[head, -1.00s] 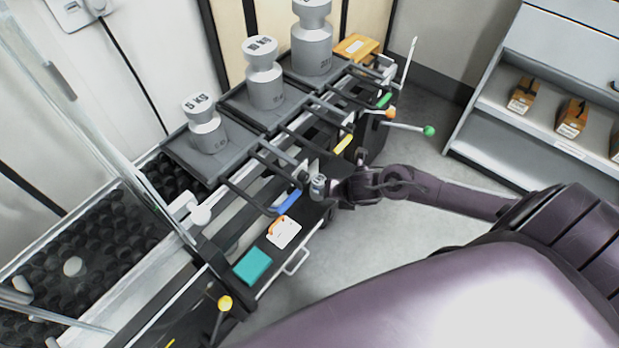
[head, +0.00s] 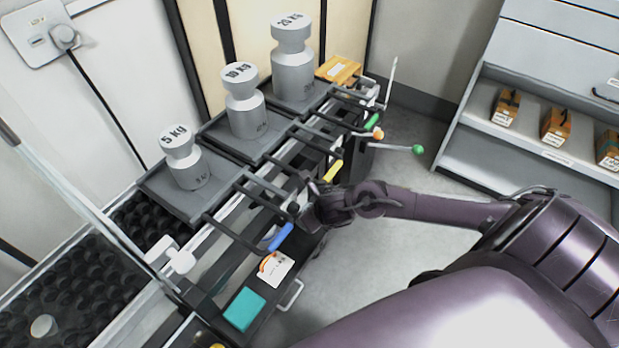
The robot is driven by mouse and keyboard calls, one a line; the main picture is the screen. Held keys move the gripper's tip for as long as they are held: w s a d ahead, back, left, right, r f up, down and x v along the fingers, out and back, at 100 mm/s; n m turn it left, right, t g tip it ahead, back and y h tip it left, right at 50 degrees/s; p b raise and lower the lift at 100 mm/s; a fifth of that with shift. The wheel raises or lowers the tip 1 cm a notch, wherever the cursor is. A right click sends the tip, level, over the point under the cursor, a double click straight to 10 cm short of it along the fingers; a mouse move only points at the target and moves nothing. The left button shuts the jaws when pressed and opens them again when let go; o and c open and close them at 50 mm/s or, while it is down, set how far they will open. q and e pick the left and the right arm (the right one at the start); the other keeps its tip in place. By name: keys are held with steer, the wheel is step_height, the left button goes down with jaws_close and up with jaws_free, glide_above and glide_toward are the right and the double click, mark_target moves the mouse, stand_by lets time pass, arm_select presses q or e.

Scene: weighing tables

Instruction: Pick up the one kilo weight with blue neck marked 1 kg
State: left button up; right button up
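My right arm comes in from the right, and its dark gripper (head: 302,207) is at the front edge of the rack, just above the blue handle (head: 281,237). A tiny pale grey spot shows at its fingertips; I cannot tell whether it is the 1 kg weight. No blue neck or 1 kg mark can be read. The fingers are small and dark, so their opening cannot be made out. Larger grey weights marked 5 kg (head: 183,160), 10 kg (head: 244,103) and 20 kg (head: 293,62) stand upright on black trays. My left gripper is out of view.
Black bars and a yellow handle (head: 336,170) lie close to the gripper. A teal block (head: 244,309) and a white card (head: 276,269) lie on the lower shelf. A green-knobbed lever (head: 417,149) sticks out right. Grey shelves with boxes (head: 556,126) stand at right.

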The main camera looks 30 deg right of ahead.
steer(key=shift+c, duration=0.4)
jaws_close()
steer(key=shift+w, duration=0.15)
steer(key=shift+r, duration=0.1)
